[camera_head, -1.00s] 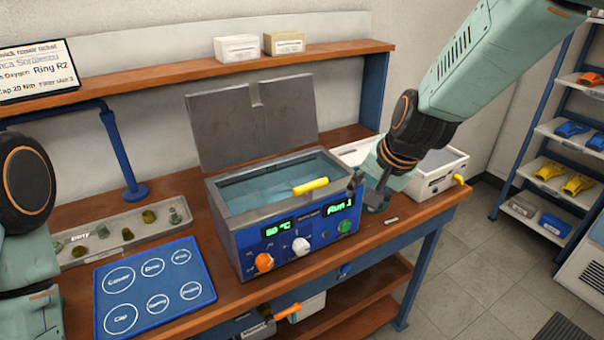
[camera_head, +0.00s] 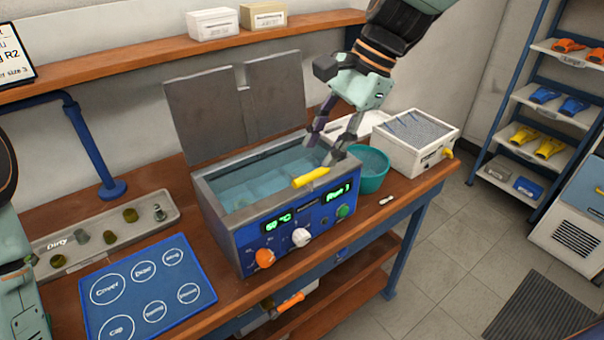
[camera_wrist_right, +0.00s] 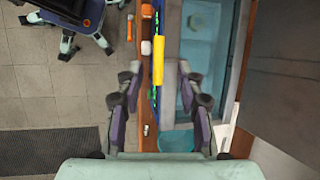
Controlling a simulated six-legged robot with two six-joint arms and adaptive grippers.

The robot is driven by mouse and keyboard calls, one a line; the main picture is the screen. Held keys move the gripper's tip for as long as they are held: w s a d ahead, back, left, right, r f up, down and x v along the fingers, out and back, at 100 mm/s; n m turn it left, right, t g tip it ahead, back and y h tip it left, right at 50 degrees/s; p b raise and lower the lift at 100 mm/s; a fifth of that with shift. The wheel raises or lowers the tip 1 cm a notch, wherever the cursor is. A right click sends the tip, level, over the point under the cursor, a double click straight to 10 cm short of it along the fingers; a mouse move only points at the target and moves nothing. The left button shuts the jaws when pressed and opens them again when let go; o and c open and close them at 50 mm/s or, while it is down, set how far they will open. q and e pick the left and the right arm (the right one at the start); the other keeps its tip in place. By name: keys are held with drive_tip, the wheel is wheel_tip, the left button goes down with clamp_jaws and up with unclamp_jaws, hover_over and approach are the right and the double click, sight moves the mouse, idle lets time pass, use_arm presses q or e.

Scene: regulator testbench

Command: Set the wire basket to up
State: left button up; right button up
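The wire basket shows mainly by its yellow handle (camera_head: 311,177), which lies over the front rim of the grey and blue bath (camera_head: 237,240). The handle also shows in the right wrist view (camera_wrist_right: 159,58). Blue water fills the bath, and I cannot make out the basket's mesh in it. My right gripper (camera_head: 322,152) is open, its fingers pointing down just above and behind the handle. In the right wrist view, its fingertips (camera_wrist_right: 158,72) are spread on either side of the handle's line, with nothing held. Only part of my left arm shows, at the left edge.
The raised grey lid (camera_head: 240,110) stands behind the bath. A teal bowl (camera_head: 372,172) and a white box (camera_head: 415,150) stand to the right. A blue mat (camera_head: 130,290) and a tray of small parts (camera_head: 150,222) lie left. A shelf (camera_head: 130,62) runs above.

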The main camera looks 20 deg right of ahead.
sight(310, 176)
drive_tip(key=x, duration=0.7)
drive_tip(key=shift+f+b, duration=0.2)
drive_tip(key=shift+b, duration=0.2)
drive_tip(key=shift+d+f, duration=0.25)
drive_tip(key=shift+w+a, duration=0.1)
drive_tip(key=shift+a, duration=0.2)
drive_tip(key=c, duration=0.4)
drive_tip(key=shift+d, duration=0.15)
clamp_jaws()
